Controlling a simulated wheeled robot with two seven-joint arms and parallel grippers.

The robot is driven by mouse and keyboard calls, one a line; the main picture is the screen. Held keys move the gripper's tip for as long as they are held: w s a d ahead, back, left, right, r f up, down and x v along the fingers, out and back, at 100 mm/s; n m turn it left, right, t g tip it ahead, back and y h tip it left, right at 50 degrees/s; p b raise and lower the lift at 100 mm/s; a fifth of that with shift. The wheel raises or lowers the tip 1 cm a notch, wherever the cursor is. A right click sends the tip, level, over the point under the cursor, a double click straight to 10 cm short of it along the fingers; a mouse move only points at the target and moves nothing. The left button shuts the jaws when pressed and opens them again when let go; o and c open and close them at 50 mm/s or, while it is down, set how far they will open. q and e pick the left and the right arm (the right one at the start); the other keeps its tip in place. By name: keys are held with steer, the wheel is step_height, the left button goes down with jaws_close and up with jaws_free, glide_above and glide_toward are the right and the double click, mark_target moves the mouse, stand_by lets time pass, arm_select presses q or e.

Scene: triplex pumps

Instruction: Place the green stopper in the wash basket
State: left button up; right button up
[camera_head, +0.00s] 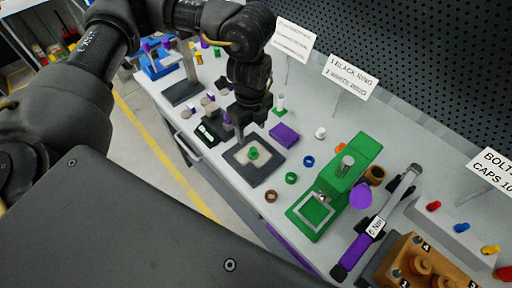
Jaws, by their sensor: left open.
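A small green stopper (254,154) sits on the pale centre of a dark grey square tray (262,178) near the front edge of the bench. I cannot tell whether this tray or another holder is the wash basket. My left gripper (240,133) points down just behind and left of the stopper, above the tray's back edge. It is open, and no object shows in it; its fingers are dark and small in the picture. My right gripper is not in view.
A purple block (284,135) lies behind the tray. Green, blue and brown rings lie to its right, before a green press (328,195). A black holder (207,132) stands left of the tray. A purple torque wrench (357,246) lies at the right.

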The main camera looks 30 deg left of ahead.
arm_select(q)
glide_above(253, 149)
step_height(253, 149, down, 5)
steer(key=shift+r, duration=0.1)
steer(key=shift+w+f, duration=0.1)
steer(key=shift+f, duration=0.1)
steer(key=shift+f+p, duration=0.15)
steer(key=shift+p, duration=0.15)
steer(key=shift+s+f, duration=0.2)
steer(key=shift+f, duration=0.15)
step_height(253, 149, down, 4)
steer(key=shift+w+f+p, duration=0.1)
steer(key=shift+p, duration=0.25)
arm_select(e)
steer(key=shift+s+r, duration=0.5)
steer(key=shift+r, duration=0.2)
arm_select(q)
steer(key=c, duration=1.2)
steer(key=shift+o, duration=0.2)
